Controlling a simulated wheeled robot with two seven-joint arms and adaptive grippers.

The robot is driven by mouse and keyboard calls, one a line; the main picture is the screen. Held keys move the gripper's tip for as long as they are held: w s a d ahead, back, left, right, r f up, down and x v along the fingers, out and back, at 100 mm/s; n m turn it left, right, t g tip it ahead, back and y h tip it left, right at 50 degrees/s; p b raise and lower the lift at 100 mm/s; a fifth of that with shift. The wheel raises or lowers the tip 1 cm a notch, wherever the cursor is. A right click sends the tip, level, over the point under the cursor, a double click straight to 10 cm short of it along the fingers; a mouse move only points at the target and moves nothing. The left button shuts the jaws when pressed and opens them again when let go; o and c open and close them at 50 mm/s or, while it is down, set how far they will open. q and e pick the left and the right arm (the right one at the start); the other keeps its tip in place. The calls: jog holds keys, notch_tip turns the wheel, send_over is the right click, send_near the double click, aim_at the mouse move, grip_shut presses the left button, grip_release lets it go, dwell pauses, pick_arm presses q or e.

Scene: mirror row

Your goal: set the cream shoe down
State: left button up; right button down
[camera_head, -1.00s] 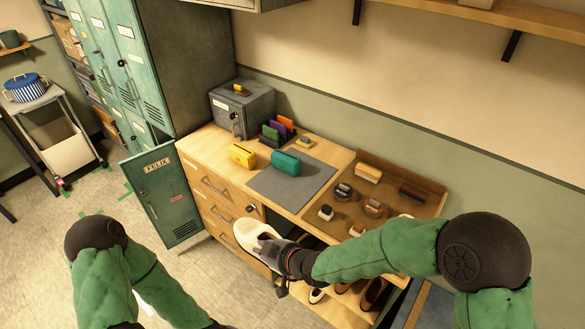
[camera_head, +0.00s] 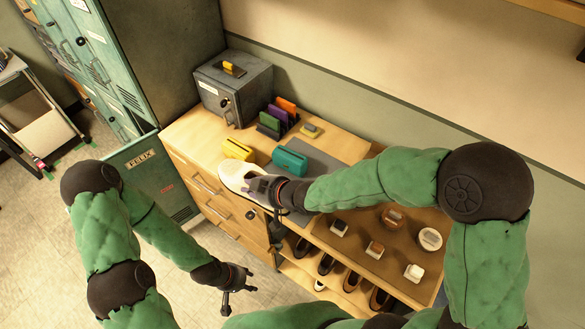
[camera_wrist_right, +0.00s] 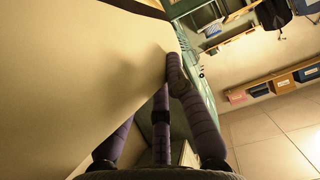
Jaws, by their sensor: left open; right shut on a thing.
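The cream shoe (camera_head: 236,176) is at the front edge of the wooden counter (camera_head: 208,136), left of the grey mat (camera_head: 345,150). My right gripper (camera_head: 262,187) is shut on its right end. I cannot tell whether the shoe touches the counter. In the right wrist view the shoe is a large cream surface (camera_wrist_right: 75,75) against the dark fingers (camera_wrist_right: 172,85). My left gripper (camera_head: 229,297) is open and empty, low in front of the drawers.
A grey safe (camera_head: 233,88) stands at the back left. A brown tray (camera_head: 350,254) holds several small items at the right. Shoes fill the shelves below. A locker door (camera_head: 150,170) stands open.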

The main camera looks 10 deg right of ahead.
jog(key=shift+w+d+f+b, duration=0.15)
jog(key=shift+w+d+f, duration=1.1)
jog(key=shift+d+f, duration=0.75)
jog(key=shift+w+d+f+b, duration=0.1)
jog(key=shift+w+d+f, duration=1.1)
jog(key=shift+d+f, duration=0.8)
jog(key=shift+w+d+f+b, duration=0.15)
jog(key=shift+w+d+f, duration=1.3)
jog(key=shift+f, duration=0.9)
jog(key=shift+s+d, duration=0.2)
jog(key=shift+s, duration=0.05)
jog(key=shift+f, duration=0.15)
jog(key=c, duration=1.3)
grip_release()
